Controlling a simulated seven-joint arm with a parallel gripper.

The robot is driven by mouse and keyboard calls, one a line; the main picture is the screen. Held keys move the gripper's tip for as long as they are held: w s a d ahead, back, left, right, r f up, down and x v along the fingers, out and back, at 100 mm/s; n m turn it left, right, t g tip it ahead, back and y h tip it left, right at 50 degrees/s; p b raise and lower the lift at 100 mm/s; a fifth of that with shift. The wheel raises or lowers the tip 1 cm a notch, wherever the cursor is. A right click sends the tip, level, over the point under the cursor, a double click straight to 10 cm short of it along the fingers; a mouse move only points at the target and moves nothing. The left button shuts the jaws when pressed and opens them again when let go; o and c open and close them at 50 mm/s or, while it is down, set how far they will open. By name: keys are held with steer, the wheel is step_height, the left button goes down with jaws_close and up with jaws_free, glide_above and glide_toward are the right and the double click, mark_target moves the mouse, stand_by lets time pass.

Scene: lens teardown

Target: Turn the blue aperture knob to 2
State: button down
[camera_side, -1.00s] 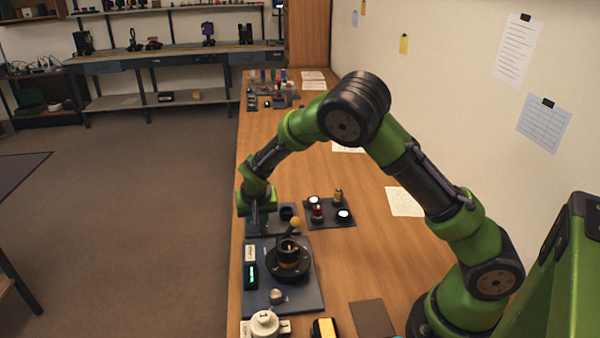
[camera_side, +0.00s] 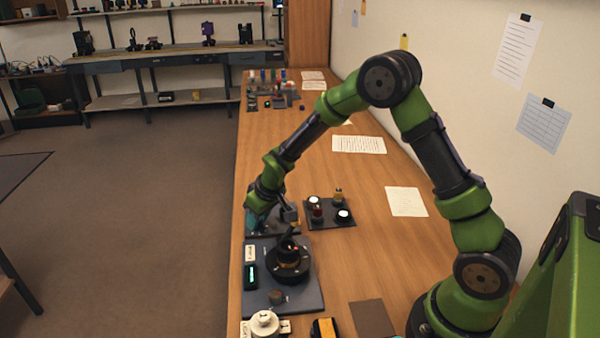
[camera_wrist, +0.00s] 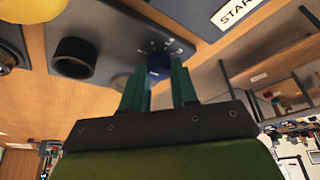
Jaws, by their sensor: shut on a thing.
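The blue aperture knob (camera_wrist: 158,64) shows in the wrist view on a dark grey panel, with white marks around it. The marks are too small to read, and I cannot tell the knob's setting. My gripper (camera_wrist: 160,85) has its two teal fingers on either side of the knob and is shut on it. In the side view my gripper (camera_side: 256,222) is tilted down at the panel on the table's left part. The knob is hidden there behind my gripper and wrist.
A black cylinder (camera_wrist: 74,57) stands on the same panel. A yellow round thing (camera_wrist: 12,18) is at the wrist view's upper left. In the side view, a plate with a black round fixture (camera_side: 288,262) lies in front, and a small dark board (camera_side: 328,212) sits to the right.

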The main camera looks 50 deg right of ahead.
stand_by(0.5)
steer(key=c, duration=0.9)
jaws_free()
steer(key=shift+o, duration=0.2)
steer(key=v, duration=1.6)
steer(key=shift+r, duration=0.4)
steer(key=shift+s, duration=0.1)
steer(key=s+a+r+m+t+y, duration=0.1)
steer(key=s+a+r+m, duration=0.1)
steer(key=s, duration=0.8)
steer(key=s+a+r+m+t+y, duration=0.1)
steer(key=s+r, duration=0.4)
steer(key=s, duration=0.5)
steer(key=shift+a+m+t, duration=0.3)
steer(key=shift+a+m, duration=0.2)
steer(key=shift+a, duration=0.3)
